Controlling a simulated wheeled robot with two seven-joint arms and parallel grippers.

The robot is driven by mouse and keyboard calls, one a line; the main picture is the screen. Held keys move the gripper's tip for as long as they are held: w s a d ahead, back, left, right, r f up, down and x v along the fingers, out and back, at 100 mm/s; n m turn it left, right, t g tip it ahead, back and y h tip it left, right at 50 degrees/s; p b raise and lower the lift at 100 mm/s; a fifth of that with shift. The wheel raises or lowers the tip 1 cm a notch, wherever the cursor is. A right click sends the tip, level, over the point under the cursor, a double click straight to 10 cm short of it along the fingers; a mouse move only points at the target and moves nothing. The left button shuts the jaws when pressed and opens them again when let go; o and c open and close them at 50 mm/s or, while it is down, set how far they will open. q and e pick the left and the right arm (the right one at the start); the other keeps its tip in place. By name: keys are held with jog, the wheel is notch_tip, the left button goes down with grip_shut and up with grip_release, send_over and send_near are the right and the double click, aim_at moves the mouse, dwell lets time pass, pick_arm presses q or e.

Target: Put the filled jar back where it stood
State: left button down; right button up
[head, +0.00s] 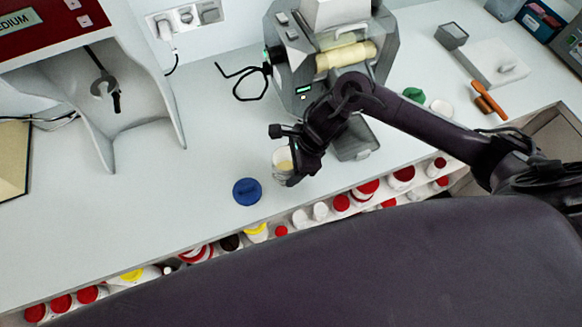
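An open jar (281,166) with cream-coloured contents stands or is held upright near the counter's front edge. My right gripper (284,157) reaches it from the right and has its fingers spread on either side of it. The far finger shows a gap to the jar; the near finger overlaps its lower right side, and I cannot tell whether it touches. Whether the jar's base rests on the counter is hard to see. A blue lid (247,191) lies on the counter just left of the jar. My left gripper is not in view.
A grey mill (297,88) stands behind my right arm, with a bent black rod (247,82) at its left. A red-topped grey housing (130,75) is at the left. Lidded jars (341,203) fill a shelf below the edge. The counter (205,150) left of the lid is clear.

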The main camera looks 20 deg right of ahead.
notch_tip(320, 180, down, 2)
jog(key=shift+f, duration=0.2)
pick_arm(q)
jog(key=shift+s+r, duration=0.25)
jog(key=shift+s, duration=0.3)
pick_arm(e)
jog(key=shift+f, duration=0.2)
jog(key=o, duration=1)
jog(key=shift+c, duration=0.2)
pick_arm(q)
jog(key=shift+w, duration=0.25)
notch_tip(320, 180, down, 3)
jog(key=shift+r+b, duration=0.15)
jog(key=shift+b, duration=1.05)
pick_arm(e)
jog(key=w+v, duration=0.1)
jog(key=v, duration=1.1)
jog(key=shift+s, duration=0.45)
